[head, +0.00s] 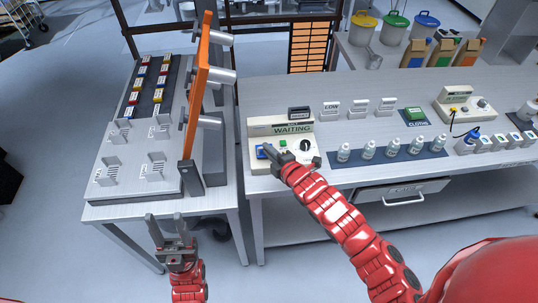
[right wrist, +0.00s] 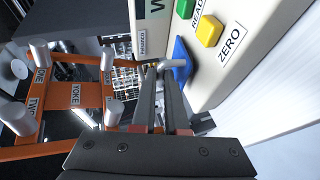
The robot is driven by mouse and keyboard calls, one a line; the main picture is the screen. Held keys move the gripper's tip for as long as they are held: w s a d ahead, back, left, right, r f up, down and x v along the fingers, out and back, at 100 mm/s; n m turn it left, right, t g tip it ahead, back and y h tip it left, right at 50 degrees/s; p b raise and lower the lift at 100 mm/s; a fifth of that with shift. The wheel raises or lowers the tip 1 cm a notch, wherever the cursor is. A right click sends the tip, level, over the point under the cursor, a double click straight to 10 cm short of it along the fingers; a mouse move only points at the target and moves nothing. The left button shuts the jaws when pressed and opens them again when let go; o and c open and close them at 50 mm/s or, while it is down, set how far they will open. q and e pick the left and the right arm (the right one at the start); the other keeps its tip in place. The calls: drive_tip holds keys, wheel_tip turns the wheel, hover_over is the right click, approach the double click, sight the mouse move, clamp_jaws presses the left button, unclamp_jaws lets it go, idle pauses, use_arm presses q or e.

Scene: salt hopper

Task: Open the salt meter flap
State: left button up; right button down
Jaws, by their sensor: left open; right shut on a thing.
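The salt meter (head: 258,131) is a cream box at the front left of the right-hand table, and its display reads WAITING. A blue flap (head: 262,153) is on its face. In the right wrist view the blue flap (right wrist: 180,62) has a small pale handle (right wrist: 160,64) by it. My right gripper (head: 270,152) is at the flap, its fingers (right wrist: 161,80) together on the handle. The exact contact is small and partly hidden by the fingers. My left gripper (head: 165,230) is open and empty in front of the left table's edge.
A yellow ZERO button (right wrist: 209,31) is beside the flap, and a black dial (head: 304,146) is on the meter. Several bottles (head: 368,150) stand to the right. An orange upright frame (head: 197,85) rises from the left table. A gap separates the tables.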

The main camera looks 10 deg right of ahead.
drive_tip(key=shift+w+r+g, duration=0.35)
drive_tip(key=shift+r+g, duration=0.25)
drive_tip(key=shift+g, duration=0.1)
drive_tip(key=shift+w+m+g, duration=0.25)
drive_tip(key=shift+m+g, duration=0.05)
drive_tip(key=b, duration=0.1)
drive_tip(key=g+b, duration=0.1)
drive_tip(key=b, duration=0.1)
drive_tip(key=shift+w+r+h, duration=0.25)
drive_tip(key=shift+w+h, duration=0.05)
drive_tip(key=shift+w, duration=0.1)
drive_tip(key=shift+w+r+m+g+b, duration=0.3)
drive_tip(key=shift+r+m+g+b, duration=0.1)
drive_tip(key=shift+g+b, duration=0.55)
drive_tip(key=c, duration=1.2)
unclamp_jaws()
drive_tip(key=shift+c, duration=0.2)
